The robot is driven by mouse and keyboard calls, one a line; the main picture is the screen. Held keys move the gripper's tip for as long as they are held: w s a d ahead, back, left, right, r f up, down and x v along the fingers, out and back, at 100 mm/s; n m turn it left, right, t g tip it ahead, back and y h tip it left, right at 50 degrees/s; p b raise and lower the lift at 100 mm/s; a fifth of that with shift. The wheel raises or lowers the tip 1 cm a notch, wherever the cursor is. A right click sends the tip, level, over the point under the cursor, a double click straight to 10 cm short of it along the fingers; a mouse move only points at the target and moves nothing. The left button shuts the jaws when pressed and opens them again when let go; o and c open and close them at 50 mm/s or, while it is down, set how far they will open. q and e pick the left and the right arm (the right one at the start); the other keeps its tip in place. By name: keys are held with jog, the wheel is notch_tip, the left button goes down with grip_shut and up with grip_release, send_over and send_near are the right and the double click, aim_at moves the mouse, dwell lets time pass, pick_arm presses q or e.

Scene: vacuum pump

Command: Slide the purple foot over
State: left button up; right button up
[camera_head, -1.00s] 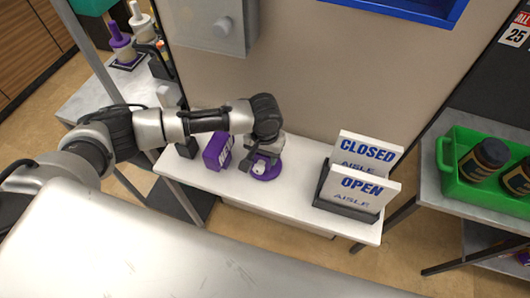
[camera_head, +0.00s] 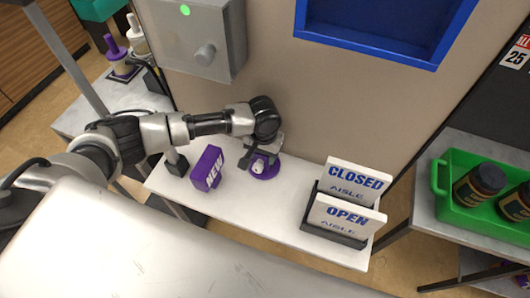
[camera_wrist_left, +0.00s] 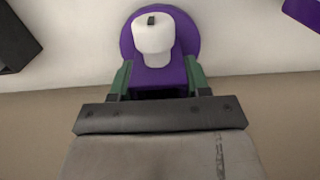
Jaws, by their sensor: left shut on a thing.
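The purple foot (camera_head: 270,171), a round purple base with a white knob on top, sits on the white shelf (camera_head: 235,202) near the wall. The left wrist view shows its purple disc (camera_wrist_left: 190,32) and white knob (camera_wrist_left: 153,38) from close by. My left gripper (camera_head: 258,157) reaches it from the wall side. In the left wrist view, my left gripper's green fingers (camera_wrist_left: 160,78) are shut on the narrow purple part of the foot, one on each side. My right gripper is not in view.
A purple NEW block (camera_head: 208,168) stands left of the foot. CLOSED and OPEN signs (camera_head: 343,202) stand in a dark holder to the right. Shelf between foot and signs is clear. A grey box (camera_head: 190,35) hangs on the wall above my arm.

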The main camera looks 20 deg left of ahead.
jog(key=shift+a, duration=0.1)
pick_arm(q)
jog(key=o, duration=0.6)
jog(key=shift+c, duration=0.2)
jog(key=o, duration=0.5)
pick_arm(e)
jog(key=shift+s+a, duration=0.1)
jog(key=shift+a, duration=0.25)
pick_arm(q)
jog(key=shift+r, duration=0.15)
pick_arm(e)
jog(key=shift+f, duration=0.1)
